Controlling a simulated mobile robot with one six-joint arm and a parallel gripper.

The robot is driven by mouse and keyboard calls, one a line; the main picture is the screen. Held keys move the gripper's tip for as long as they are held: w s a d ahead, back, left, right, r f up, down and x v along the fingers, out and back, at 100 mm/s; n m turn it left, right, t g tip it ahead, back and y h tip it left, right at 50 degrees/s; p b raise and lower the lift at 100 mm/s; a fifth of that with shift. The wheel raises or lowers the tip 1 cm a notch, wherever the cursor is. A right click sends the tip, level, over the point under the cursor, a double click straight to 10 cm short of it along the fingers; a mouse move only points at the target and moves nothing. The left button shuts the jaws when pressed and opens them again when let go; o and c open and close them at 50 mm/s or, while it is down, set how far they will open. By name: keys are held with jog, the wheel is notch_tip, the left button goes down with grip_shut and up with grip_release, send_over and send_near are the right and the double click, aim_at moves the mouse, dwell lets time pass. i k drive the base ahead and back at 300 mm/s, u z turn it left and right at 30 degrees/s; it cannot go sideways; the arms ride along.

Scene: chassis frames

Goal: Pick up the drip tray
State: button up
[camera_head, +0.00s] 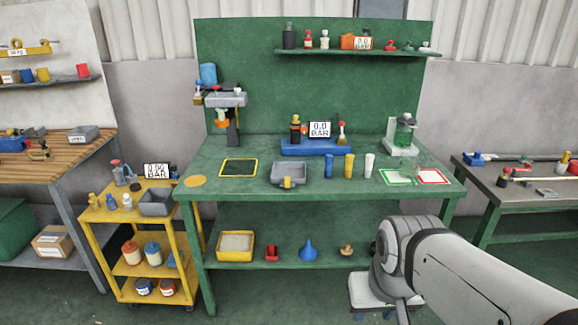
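A shallow grey tray (273,179), which looks like the drip tray, sits on the green bench (335,190) near the middle of its front edge. A small yellow piece (287,184) is at the front of the tray. The inside of the tray looks grey and empty, though small details are hard to tell. My arm comes in from the lower right, in front of the bench and well to the right of the tray. My gripper is not in view.
Blue, yellow and white cylinders (349,166) stand right of the tray. A black mat with a yellow border (238,168) lies to its left. A blue block (310,147) is behind it. A yellow cart (125,216) carries a grey bin (156,203) at the left.

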aim_at(287, 175)
jog(key=k, duration=1.2)
jog(key=z, duration=0.5)
jog(key=i, duration=3)
jog(key=u, duration=1.4)
jog(key=i, duration=0.6)
jog(key=u, duration=0.15)
jog(key=k, duration=0.7)
jog(key=u, duration=0.2)
jog(key=i, duration=0.7)
